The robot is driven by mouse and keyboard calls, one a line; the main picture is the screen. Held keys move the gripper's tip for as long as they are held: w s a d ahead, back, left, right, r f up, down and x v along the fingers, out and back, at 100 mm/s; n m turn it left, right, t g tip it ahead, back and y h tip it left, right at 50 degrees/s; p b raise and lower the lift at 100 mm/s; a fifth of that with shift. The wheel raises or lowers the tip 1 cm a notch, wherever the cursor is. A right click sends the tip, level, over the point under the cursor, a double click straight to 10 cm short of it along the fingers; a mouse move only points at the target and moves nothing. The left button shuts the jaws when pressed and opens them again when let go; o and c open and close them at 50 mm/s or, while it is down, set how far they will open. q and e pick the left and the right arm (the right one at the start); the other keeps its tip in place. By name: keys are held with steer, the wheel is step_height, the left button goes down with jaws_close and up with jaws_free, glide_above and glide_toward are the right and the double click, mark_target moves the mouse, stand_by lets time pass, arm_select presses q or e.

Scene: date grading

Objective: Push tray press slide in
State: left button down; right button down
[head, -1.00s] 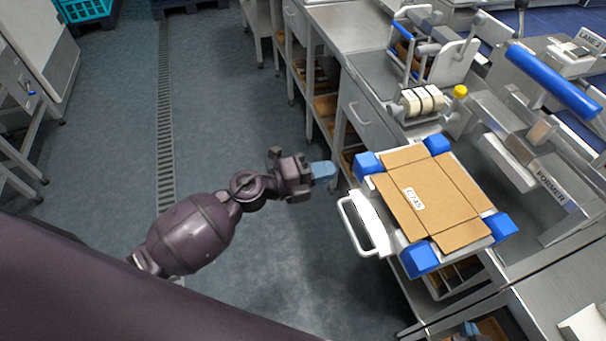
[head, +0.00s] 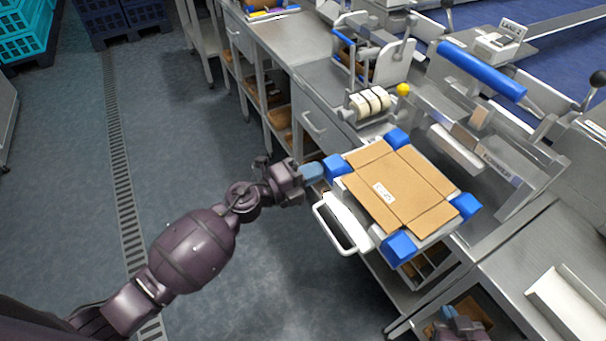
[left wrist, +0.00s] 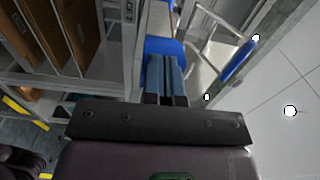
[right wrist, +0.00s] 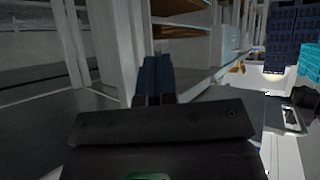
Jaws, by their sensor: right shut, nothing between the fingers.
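The press slide tray (head: 348,189) is a pale tray with blue corner blocks and a white handle (head: 345,222) on its left side. A flat brown carton blank (head: 400,185) with a white label lies on it. My left gripper (head: 313,172) has its blue fingers together, beside the tray's upper-left blue corner block (head: 337,167). In the left wrist view the fingers (left wrist: 166,78) point at a blue block (left wrist: 160,47); whether they touch it I cannot tell. My right gripper (head: 455,322) is low at the bottom edge, partly cut off; its fingers (right wrist: 155,78) are shut and empty.
The steel former (head: 485,150) with a blue roller (head: 480,70) stands right of the tray. A tape dispenser (head: 368,103) and yellow knob (head: 403,89) sit above it. A steel bench (head: 545,245) is at lower right. The floor (head: 270,270) left of the tray is clear.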

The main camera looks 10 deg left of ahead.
mark_target(338, 162)
arm_select(q)
steer(key=x, duration=0.6)
steer(key=shift+w+d, duration=0.15)
steer(key=shift+d, duration=0.05)
